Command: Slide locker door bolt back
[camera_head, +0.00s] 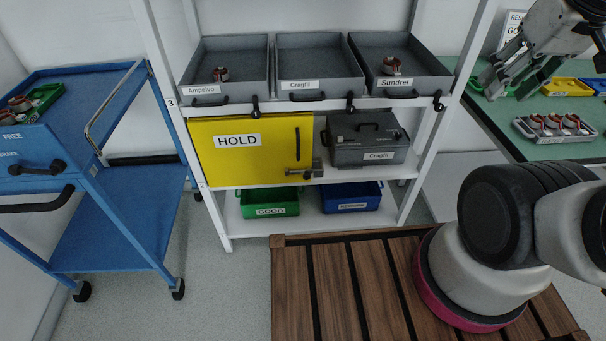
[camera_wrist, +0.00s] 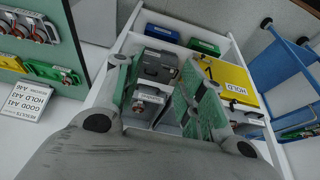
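The yellow locker door (camera_head: 250,150) is marked HOLD and looks closed on the middle shelf of the white rack. The door also shows in the wrist view (camera_wrist: 232,76). A grey bolt (camera_head: 299,171) sits at the door's lower right edge and reaches toward the catch beside it. A dark vertical handle (camera_head: 297,144) is above the bolt. My gripper (camera_head: 508,88) is at the upper right, over the green bench, far from the door. In the wrist view my gripper (camera_wrist: 164,82) has its fingers apart with nothing held. I cannot make out the bolt there.
A grey lidded box (camera_head: 364,152) stands right of the door. Three grey trays (camera_head: 318,84) are above; a green bin (camera_head: 262,210) and a blue bin (camera_head: 352,207) are below. A blue cart (camera_head: 115,220) stands left. The green bench (camera_head: 565,105) holds part trays.

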